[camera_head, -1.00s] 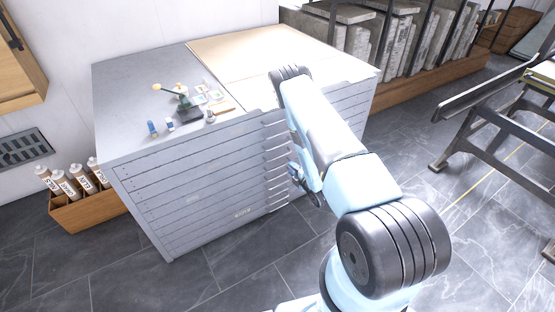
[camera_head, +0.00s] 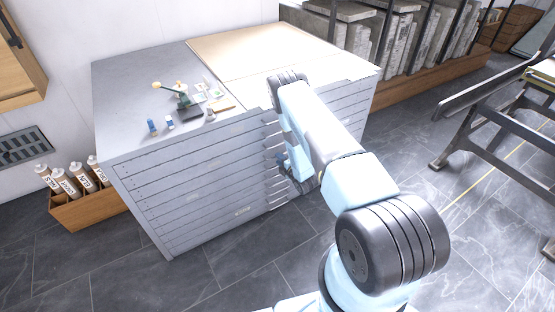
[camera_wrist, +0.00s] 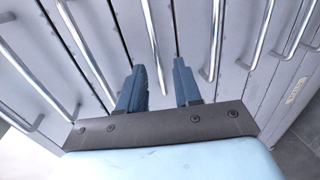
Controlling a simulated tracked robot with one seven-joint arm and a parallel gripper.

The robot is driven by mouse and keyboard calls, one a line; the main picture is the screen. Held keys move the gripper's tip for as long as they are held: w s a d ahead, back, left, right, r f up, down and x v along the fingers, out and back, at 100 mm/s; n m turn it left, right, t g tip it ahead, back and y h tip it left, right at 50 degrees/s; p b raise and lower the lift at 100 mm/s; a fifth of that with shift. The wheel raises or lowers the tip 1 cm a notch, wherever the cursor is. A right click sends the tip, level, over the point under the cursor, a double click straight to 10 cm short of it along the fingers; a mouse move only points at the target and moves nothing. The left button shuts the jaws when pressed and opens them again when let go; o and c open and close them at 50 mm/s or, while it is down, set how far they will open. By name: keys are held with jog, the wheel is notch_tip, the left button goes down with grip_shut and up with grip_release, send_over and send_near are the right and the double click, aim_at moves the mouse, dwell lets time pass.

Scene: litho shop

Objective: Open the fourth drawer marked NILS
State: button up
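A grey flat-file cabinet (camera_head: 170,205) with a stack of wide, shallow drawers fills the middle of the head view. All its drawers look shut. Small pale label plates show on some fronts, one low down (camera_head: 243,211), also in the wrist view (camera_wrist: 297,90); I cannot read NILS on any. My gripper (camera_head: 284,164) is at the cabinet's front by the column of bar handles, partly hidden by my arm. In the wrist view, my gripper (camera_wrist: 160,72) is open. One silver bar handle (camera_wrist: 150,30) reaches down between its two blue fingers; contact cannot be told.
Small bottles, a green-based item and papers lie on the cabinet top (camera_head: 130,80). A wooden box (camera_head: 88,208) of labelled tubes stands at left. A stone-slab rack (camera_head: 410,75) is behind right, a metal-framed bench (camera_head: 480,140) at right. Tiled floor in front is clear.

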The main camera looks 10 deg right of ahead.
jog(key=shift+x, duration=1.15)
jog(key=shift+c, duration=0.2)
grip_shut()
jog(key=shift+s, duration=0.15)
dwell(0.4)
